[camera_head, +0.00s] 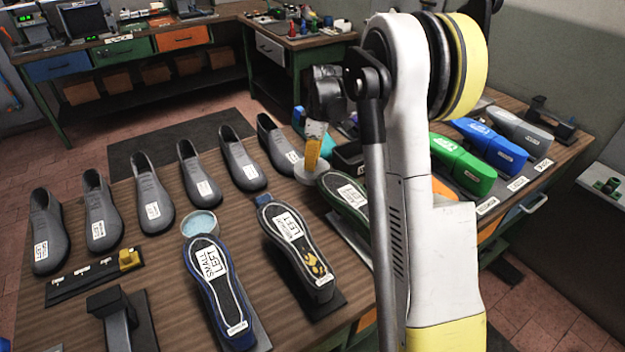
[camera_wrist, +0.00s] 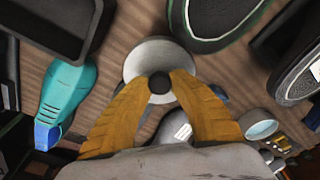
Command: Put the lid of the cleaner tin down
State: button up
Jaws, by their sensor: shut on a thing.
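The lid (camera_head: 303,175) is a pale grey disc with a dark knob. My gripper (camera_head: 313,152) has its yellow fingers pinched on that knob. In the wrist view the lid (camera_wrist: 147,58) lies beyond the fingertips (camera_wrist: 160,84), flat-on to the camera. Whether it touches the wooden table or hangs just above it I cannot tell. The cleaner tin (camera_head: 184,228) stands uncovered to the left of the lid, behind the "SMALL LEFT" piece, with light blue contents showing. It also shows at the right of the wrist view (camera_wrist: 262,136).
A grey shoe (camera_head: 278,143) stands close left of the lid, one of several in a row. A dark sole piece (camera_head: 345,190) is close on its right. A teal bottle (camera_wrist: 66,92) and a black tray (camera_wrist: 62,45) are nearby. Bare table (camera_head: 245,208) shows between shoes and soles.

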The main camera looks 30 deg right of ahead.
jog(key=shift+f+b, duration=0.65)
jog(key=shift+f, duration=2.05)
jog(key=shift+f, duration=0.25)
jog(key=o, duration=0.8)
jog(key=shift+r, duration=0.1)
